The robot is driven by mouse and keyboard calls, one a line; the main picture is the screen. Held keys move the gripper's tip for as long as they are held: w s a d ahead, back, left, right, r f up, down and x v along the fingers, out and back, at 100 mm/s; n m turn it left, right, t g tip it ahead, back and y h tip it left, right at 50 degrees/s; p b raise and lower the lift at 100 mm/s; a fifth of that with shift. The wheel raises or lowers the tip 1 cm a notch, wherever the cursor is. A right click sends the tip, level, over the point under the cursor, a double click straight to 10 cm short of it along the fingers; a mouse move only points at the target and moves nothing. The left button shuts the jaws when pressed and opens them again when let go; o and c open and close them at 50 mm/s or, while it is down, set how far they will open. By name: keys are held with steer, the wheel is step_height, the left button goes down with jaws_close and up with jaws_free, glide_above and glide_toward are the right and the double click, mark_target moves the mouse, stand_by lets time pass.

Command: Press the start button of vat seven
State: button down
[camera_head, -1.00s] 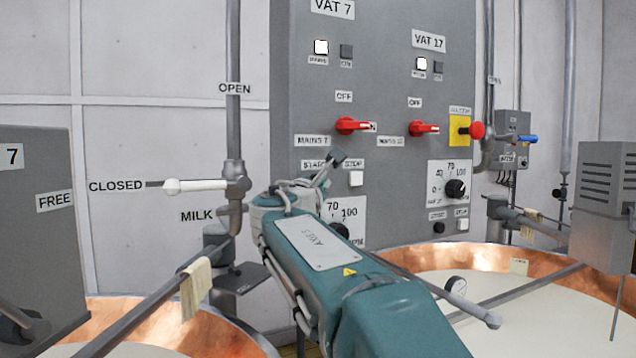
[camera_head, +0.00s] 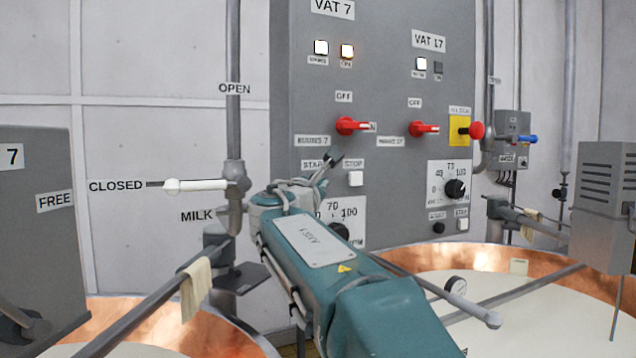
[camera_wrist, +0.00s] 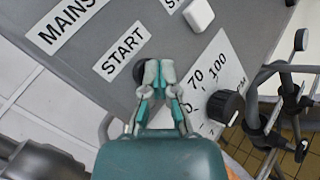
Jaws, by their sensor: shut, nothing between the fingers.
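The vat seven controls are on the left half of the grey panel (camera_head: 385,75), under the VAT 7 sign (camera_head: 333,8). The START label (camera_head: 312,165) is partly covered by my arm in the head view and reads clearly in the wrist view (camera_wrist: 123,51). The dark round start button (camera_wrist: 139,72) shows just beside that label, partly hidden behind my fingertips. My gripper (camera_wrist: 159,72) is shut and empty, its tips at the button; whether they touch it I cannot tell. The vat 7 ON lamp (camera_head: 347,51) is lit, and so is the mains lamp (camera_head: 321,47).
The white stop button (camera_head: 355,179) is right of START. A black dial (camera_wrist: 224,106) is below. The vat 7 red switch (camera_head: 352,126) is above. Vat 17's controls and a red mushroom button (camera_head: 476,130) are to the right. Copper vats (camera_head: 205,320) stand in front.

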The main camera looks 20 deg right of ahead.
steer(key=shift+s, duration=0.9)
steer(key=s, duration=0.5)
steer(key=shift+d, duration=0.1)
stand_by(0.8)
